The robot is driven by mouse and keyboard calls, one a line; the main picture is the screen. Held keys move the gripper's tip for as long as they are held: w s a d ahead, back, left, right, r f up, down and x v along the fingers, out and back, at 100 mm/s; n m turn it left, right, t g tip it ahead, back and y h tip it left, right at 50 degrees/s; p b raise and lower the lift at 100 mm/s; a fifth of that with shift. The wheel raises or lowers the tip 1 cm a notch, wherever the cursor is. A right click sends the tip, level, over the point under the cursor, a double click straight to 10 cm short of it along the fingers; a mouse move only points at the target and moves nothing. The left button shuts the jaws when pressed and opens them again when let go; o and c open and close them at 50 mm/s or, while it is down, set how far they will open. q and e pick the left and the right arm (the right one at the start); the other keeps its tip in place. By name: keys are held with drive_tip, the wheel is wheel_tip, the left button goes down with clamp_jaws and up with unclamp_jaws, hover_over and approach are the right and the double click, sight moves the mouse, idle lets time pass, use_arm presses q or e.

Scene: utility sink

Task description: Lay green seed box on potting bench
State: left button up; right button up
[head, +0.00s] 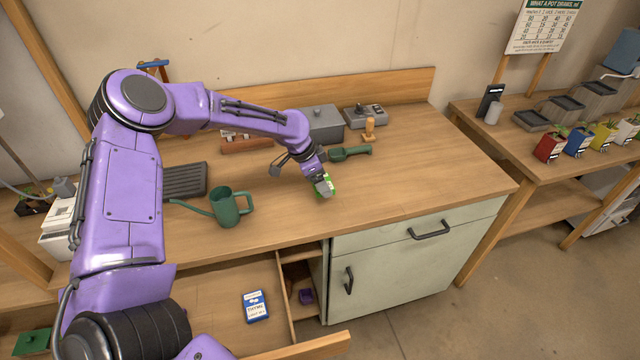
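The green seed box (331,188) is small and bright green, with a pale patch, over the middle of the potting bench top (410,175). My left gripper (323,183) reaches down from above with its grey fingers around the box, and appears shut on it. The fingers hide part of the box. The box is at or very near the bench surface; I cannot tell if it touches. My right gripper is not in view.
A green watering can (230,208) and a dark ribbed tray (185,181) stand left of the box. A green scoop (350,153), wooden dibber (369,130) and grey box (323,124) are behind. An open drawer below holds a blue packet (255,306). The bench's right side is clear.

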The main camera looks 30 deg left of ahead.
use_arm(q)
drive_tip(key=shift+w+a+f, duration=0.25)
drive_tip(key=shift+w+f, duration=0.35)
drive_tip(key=shift+f, duration=0.2)
wheel_tip(320, 180, down, 3)
drive_tip(key=shift+a+f+p, duration=0.1)
drive_tip(key=shift+a+p, duration=0.05)
drive_tip(key=shift+p, duration=0.7)
drive_tip(key=shift+w, duration=0.1)
drive_tip(key=shift+f, duration=0.25)
drive_tip(key=o, duration=0.9)
drive_tip(key=shift+r, duration=0.15)
drive_tip(key=shift+r, duration=0.25)
drive_tip(key=b+v, duration=0.1)
drive_tip(key=v, duration=1)
drive_tip(key=shift+r, duration=0.35)
